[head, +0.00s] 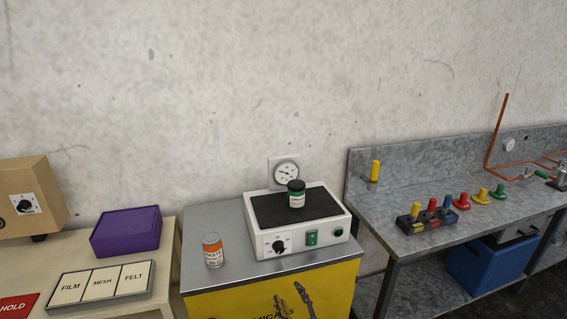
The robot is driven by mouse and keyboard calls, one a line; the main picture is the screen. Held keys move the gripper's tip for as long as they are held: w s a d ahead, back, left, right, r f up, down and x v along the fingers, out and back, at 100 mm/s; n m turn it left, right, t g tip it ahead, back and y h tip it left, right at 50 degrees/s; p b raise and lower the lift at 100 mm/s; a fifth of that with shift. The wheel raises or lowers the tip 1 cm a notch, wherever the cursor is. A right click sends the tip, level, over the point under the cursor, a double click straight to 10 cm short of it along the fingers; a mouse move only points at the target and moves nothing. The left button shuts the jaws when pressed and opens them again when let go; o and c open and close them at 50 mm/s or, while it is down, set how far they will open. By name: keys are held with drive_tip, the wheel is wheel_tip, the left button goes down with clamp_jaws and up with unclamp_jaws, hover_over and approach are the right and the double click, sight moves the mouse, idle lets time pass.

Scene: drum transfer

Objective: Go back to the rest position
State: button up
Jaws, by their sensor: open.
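My gripper is not in the head view, and no part of my arm can be made out there. A white box-shaped device (278,244) with a dark top, a black knob and a green switch stands on a grey-topped yellow cabinet (225,275). A small green jar (296,196) with a dark lid stands upright on the device's dark top. An orange and white jar (212,250) stands upright on the cabinet, left of the device.
At left, a beige table holds a purple box (126,230), a FILM, MESH and FELT tray (151,293) and a tan device (34,197). At right, a metal bench (372,207) carries several coloured pegs and a black block (411,228). A blue bin (484,274) sits below.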

drive_tip(key=s+d+f+m+g+h, duration=0.1)
drive_tip(key=s+f+m+g, duration=0.1)
drive_tip(key=s+f+g, duration=0.55)
drive_tip(key=s+d+m+g+h, duration=0.1)
drive_tip(key=s+d+m+g, duration=0.1)
drive_tip(key=s+d+m, duration=0.15)
drive_tip(key=s+d+r+m+g+h, duration=0.1)
drive_tip(key=s+d+r+m, duration=0.1)
drive_tip(key=s+d+r, duration=0.35)
drive_tip(key=s+d+r+m+g+h, duration=0.1)
drive_tip(key=s+d+r+m+g, duration=0.15)
drive_tip(key=s+r, duration=0.55)
drive_tip(key=s+d+r+t, duration=0.1)
drive_tip(key=d+r+t, duration=0.2)
drive_tip(key=r, duration=0.6)
drive_tip(key=shift+s+d+m, duration=0.3)
drive_tip(key=shift+d+m, duration=0.1)
drive_tip(key=shift+d, duration=0.2)
drive_tip(key=shift+o, duration=0.2)
drive_tip(key=shift+r, duration=0.15)
